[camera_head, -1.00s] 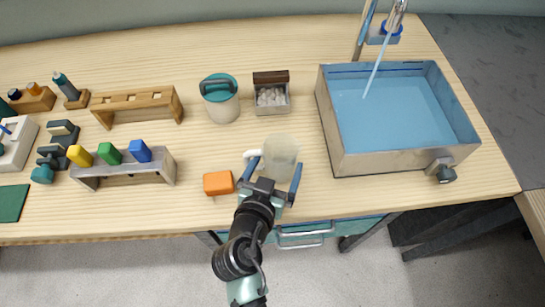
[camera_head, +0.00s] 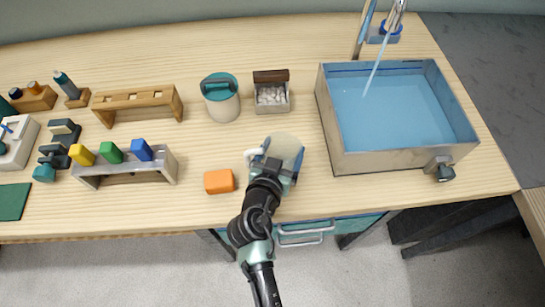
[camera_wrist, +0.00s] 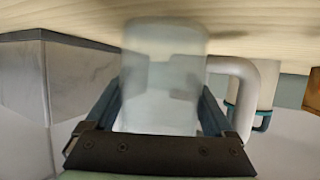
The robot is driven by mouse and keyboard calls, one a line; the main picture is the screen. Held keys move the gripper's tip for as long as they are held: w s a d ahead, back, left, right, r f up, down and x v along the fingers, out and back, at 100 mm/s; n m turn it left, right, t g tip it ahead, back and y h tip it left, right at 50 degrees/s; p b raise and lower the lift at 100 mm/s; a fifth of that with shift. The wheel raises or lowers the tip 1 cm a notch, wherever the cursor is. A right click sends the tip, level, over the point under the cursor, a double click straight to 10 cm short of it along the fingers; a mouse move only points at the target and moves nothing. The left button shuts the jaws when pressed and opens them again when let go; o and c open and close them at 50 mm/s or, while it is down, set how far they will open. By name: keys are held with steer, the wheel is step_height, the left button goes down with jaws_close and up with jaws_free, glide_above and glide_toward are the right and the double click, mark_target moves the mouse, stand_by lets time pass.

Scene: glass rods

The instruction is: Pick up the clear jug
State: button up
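The clear jug (camera_head: 288,147) stands on the wooden table, left of the blue-lined basin. It is see-through and pale, with a white handle (camera_head: 250,155) on its left side. My gripper (camera_head: 281,160) is low at the jug's near side, with one finger on each side of the body. In the wrist view, the jug (camera_wrist: 163,80) fills the space between the fingers (camera_wrist: 162,105), and its handle (camera_wrist: 237,72) sticks out to the right. The fingers look open around the jug, very close to its sides. Contact is not clear.
An orange block (camera_head: 219,181) lies left of my gripper. A teal-lidded canister (camera_head: 222,107) and a small box of pale pieces (camera_head: 272,106) stand behind the jug. The basin (camera_head: 338,150) is close on the right, with water running into it. Racks (camera_head: 150,172) stand farther left.

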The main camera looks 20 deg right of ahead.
steer(key=c, duration=0.7)
steer(key=shift+r+p, duration=0.4)
steer(key=shift+r, duration=4.7)
